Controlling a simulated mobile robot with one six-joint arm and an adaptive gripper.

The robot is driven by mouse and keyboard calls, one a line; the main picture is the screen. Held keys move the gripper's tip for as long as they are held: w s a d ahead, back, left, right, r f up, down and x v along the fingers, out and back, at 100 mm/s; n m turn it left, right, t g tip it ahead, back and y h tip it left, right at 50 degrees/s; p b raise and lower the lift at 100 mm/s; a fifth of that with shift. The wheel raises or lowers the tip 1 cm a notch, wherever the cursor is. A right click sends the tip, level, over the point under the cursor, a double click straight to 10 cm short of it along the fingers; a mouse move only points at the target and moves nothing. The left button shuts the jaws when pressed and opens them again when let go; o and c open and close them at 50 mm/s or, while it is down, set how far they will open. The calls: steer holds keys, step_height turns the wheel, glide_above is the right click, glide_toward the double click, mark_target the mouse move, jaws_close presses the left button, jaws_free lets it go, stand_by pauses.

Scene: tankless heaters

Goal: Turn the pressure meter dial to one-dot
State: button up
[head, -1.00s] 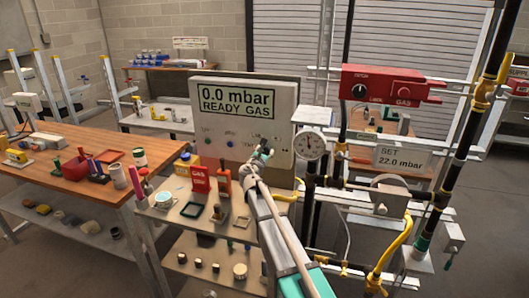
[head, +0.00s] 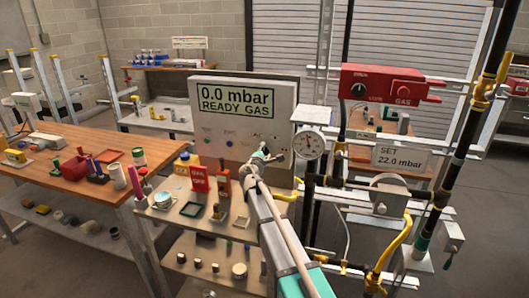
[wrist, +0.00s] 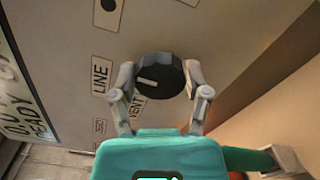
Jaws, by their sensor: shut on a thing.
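The pressure meter (head: 285,95) is a pale box in the head view. Its display reads 0.0 mbar, READY GAS. In the wrist view its black round dial (wrist: 160,72) sits between my fingers, with a short white mark pointing to the picture's left. My gripper (wrist: 160,80) is shut on the dial, one finger on each side. A label with one black dot (wrist: 108,8) is at the top left. In the head view my gripper (head: 262,153) covers the dial.
A round gauge (head: 309,145) stands just right of the meter. A red gas unit (head: 388,86) and pipes are further right. Below the meter, a shelf (head: 190,225) holds red items and small parts. A wooden bench (head: 60,165) is at the left.

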steer(key=shift+m, duration=2)
steer(key=o, duration=1.1)
steer(key=shift+o, duration=0.2)
steer(key=shift+s, duration=0.1)
steer(key=v, duration=1.1)
steer(key=shift+s, duration=0.4)
